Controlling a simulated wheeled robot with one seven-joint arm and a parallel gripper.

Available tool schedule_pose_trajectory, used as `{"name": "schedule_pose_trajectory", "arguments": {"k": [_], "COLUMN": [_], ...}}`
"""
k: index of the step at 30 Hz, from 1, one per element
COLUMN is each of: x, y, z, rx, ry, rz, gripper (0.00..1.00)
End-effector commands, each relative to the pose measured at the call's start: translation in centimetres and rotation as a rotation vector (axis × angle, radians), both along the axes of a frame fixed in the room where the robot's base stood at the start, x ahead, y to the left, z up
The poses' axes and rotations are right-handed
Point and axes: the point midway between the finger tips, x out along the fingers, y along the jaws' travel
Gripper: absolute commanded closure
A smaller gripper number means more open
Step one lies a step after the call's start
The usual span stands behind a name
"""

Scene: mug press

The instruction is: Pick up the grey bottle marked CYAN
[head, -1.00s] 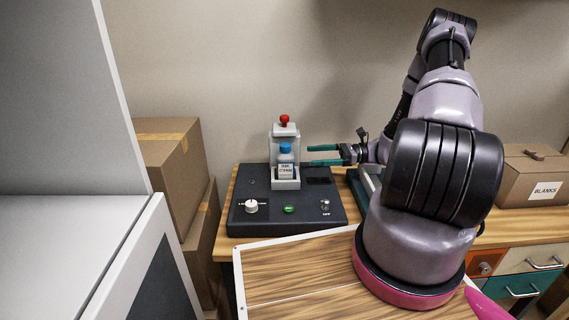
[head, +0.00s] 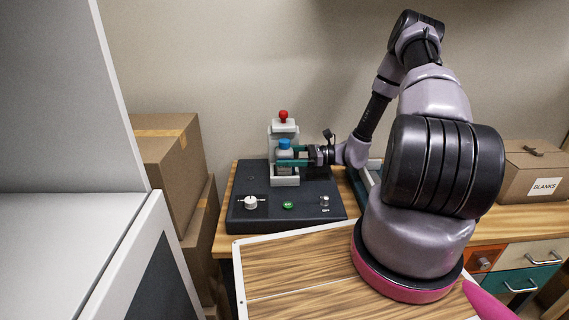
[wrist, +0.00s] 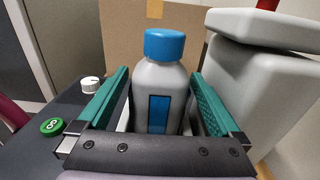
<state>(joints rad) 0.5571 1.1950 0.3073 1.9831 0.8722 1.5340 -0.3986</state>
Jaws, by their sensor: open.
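The grey bottle (wrist: 158,85) has a blue cap and a blue patch on its side. In the wrist view it stands upright between the two teal fingers of my gripper (wrist: 155,95), with a gap on either side. In the head view the bottle's blue cap (head: 285,143) shows in the pale grey holder of the dark machine, and my gripper (head: 292,158) reaches in from the right across the bottle. The gripper is open around the bottle. The label seen earlier is hidden behind a finger in the head view.
The holder (head: 285,182) has a post with a red knob (head: 283,115) above the bottle. The dark machine base (head: 245,215) carries a white dial (head: 251,202) and a green button (head: 288,205). Cardboard boxes (head: 165,150) stand to the left; a BLANKS box (head: 535,172) stands at right.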

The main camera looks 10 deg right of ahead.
Motion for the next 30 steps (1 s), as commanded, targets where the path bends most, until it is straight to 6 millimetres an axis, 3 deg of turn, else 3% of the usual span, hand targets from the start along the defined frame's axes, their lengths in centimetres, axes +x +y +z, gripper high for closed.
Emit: {"name": "schedule_pose_trajectory", "arguments": {"k": [6,8,14,15,30], "x": [0.02,0.02,0.02,0.02,0.45], "y": [0.11,0.1,0.07,0.07,-0.1], "z": [0.0,0.0,0.01,0.01,0.71], "rx": [0.0,0.0,0.0,0.0,0.001], "ry": [0.0,0.0,0.0,0.0,-0.002], "rz": [0.0,0.0,0.0,-0.001,0.002], "gripper": [0.0,0.19,0.96,1.0,1.0]}}
